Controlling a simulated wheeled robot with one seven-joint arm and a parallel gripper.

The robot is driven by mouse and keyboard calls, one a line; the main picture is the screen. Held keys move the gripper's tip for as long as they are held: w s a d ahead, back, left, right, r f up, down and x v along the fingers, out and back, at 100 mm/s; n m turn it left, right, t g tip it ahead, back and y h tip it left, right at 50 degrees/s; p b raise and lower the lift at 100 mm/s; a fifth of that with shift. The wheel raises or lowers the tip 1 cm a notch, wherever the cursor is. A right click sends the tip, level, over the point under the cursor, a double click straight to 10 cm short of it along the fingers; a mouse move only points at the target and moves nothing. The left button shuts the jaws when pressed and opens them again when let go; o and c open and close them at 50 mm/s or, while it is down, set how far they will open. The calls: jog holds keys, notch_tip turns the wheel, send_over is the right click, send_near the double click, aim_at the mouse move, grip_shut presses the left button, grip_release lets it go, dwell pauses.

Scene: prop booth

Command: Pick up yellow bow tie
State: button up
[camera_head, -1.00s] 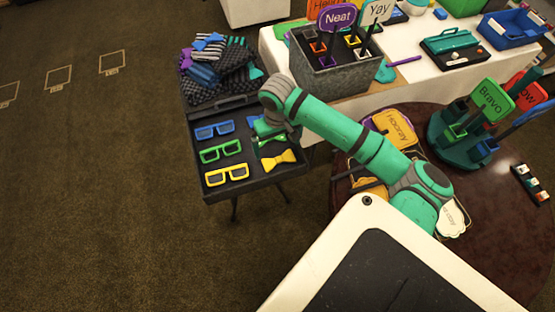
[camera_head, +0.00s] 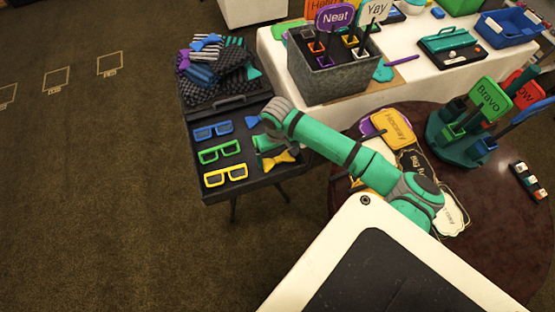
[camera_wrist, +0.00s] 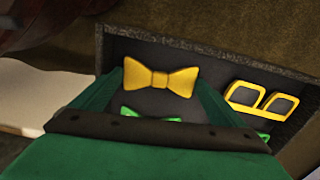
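The yellow bow tie (camera_head: 284,157) lies on the dark tray at its front right, partly covered by my gripper (camera_head: 266,149) in the head view. In the wrist view the yellow bow tie (camera_wrist: 161,78) lies flat and whole on the dark tray floor. My gripper (camera_wrist: 159,88) is open, with one green finger on each side of the bow tie and nothing held. A green bow tie (camera_wrist: 150,115) shows closer to the palm, partly hidden by it. I cannot tell how far the fingertips are above the tray.
Yellow glasses (camera_head: 226,175), green glasses (camera_head: 220,151) and blue glasses (camera_head: 213,130) lie left of the bow ties. The tray's raised rim (camera_wrist: 220,65) runs close beyond the yellow bow tie. A round table (camera_head: 500,230) with signs stands at the right.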

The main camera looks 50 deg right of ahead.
jog(key=shift+c, duration=1.4)
